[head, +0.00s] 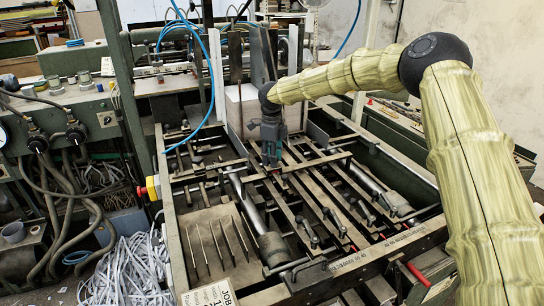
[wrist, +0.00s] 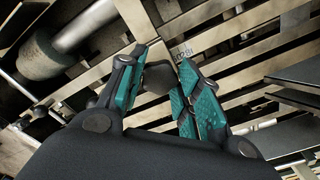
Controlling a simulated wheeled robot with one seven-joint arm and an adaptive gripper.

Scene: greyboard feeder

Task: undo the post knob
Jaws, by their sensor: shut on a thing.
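My gripper (wrist: 160,85) shows in the wrist view with its two teal-padded fingers on either side of a dark rounded knob (wrist: 158,77). The fingers are shut on this knob. In the head view my gripper (head: 271,160) points down over the middle of the feeder's slatted frame, and the knob is hidden there by the fingers or too small to tell. The post under the knob is not clear in either view.
The feeder frame (head: 175,235) holds several steel bars and dark clamp handles around my gripper. A thick cylinder (wrist: 40,55) lies left in the wrist view. Upright plates (head: 217,75) and a white block stand behind. A blue hose (head: 212,100) hangs left. Shredded strips (head: 130,270) lie on the floor.

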